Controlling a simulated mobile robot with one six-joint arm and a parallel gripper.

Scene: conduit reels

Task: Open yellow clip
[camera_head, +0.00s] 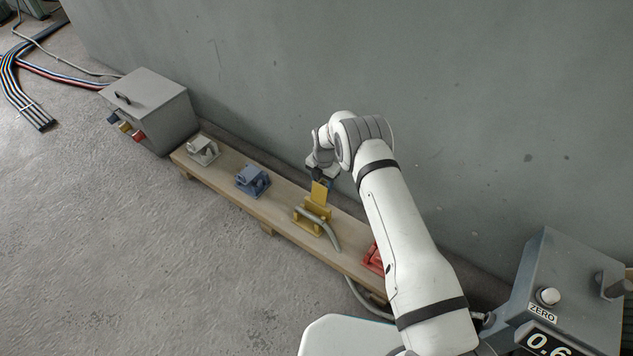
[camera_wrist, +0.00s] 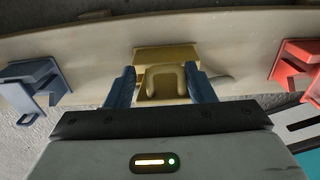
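The yellow clip (camera_head: 309,218) sits on the wooden plank, with its yellow flap (camera_head: 319,193) standing up from the base. A grey conduit (camera_head: 329,232) lies in the clip and bends down over the plank's front edge. My gripper (camera_head: 322,178) is at the top of the flap, pointing down. In the wrist view my gripper (camera_wrist: 163,88) has its two blue fingers wide apart, one on each side of the yellow clip (camera_wrist: 166,55). Whether the fingers touch the flap is hard to tell.
A white clip (camera_head: 203,150) and a blue clip (camera_head: 252,180) stand left on the plank (camera_head: 222,178). A red clip (camera_head: 374,259) is to the right, partly behind my arm. A grey box (camera_head: 160,104) stands at the left end. The wall rises close behind.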

